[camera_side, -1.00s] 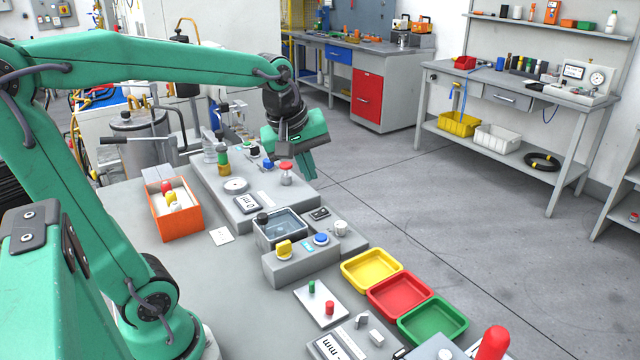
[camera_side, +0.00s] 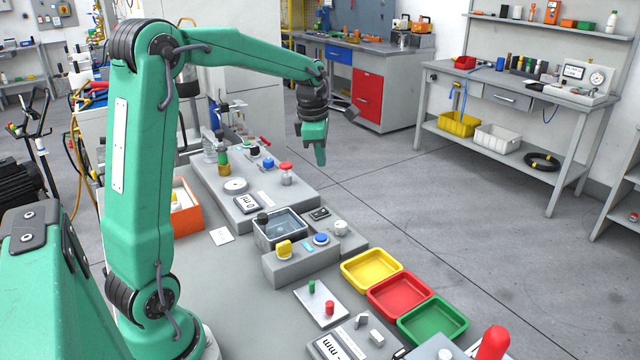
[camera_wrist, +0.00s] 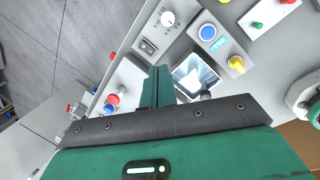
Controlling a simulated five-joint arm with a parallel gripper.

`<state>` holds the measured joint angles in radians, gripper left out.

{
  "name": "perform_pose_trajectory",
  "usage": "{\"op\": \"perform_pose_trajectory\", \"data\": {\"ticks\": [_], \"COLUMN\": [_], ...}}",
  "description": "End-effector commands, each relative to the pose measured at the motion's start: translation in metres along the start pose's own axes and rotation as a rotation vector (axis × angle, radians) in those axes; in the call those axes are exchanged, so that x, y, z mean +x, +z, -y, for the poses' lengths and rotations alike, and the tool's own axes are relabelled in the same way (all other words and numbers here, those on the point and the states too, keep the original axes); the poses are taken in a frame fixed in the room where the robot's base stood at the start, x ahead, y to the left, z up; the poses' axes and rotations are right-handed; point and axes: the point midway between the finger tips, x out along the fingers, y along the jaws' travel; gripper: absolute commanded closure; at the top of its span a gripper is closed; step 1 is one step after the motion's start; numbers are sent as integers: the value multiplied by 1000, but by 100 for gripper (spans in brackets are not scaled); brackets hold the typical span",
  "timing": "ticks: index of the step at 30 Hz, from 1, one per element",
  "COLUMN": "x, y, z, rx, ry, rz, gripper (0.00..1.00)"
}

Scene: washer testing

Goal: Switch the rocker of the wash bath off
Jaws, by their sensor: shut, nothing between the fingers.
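The wash bath (camera_side: 283,228) is a grey open box with clear liquid in it, in the middle of the bench; the wrist view shows it (camera_wrist: 190,66) just right of my fingers. A small dark rocker (camera_side: 319,213) sits on the grey panel right of the bath; it also shows in the wrist view (camera_wrist: 147,46), above left of my fingertips. Which way it is tilted is too small to tell. My gripper (camera_side: 320,160) is shut and empty, pointing down, high above and behind the rocker in the side view. The fingers also show in the wrist view (camera_wrist: 158,70), apart from everything.
A white dial (camera_side: 340,228), a blue button (camera_side: 321,239) and a yellow knob (camera_side: 285,249) are close around the rocker. A red-topped part (camera_side: 286,168) stands on the rear block. Yellow (camera_side: 371,287), red (camera_side: 398,312) and green trays (camera_side: 433,335) lie to the front right.

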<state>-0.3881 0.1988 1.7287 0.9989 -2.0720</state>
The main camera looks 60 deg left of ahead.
Motion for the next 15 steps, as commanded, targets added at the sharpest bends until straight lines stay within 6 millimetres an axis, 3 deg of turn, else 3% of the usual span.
{"op": "perform_pose_trajectory", "data": {"ticks": [9, 15], "x": [39, 57], "y": [-15, -23], "z": [-42, -59], "rx": [-399, -588], "ry": [-30, -38], "rz": [-40, -59], "gripper": [100, 100]}}
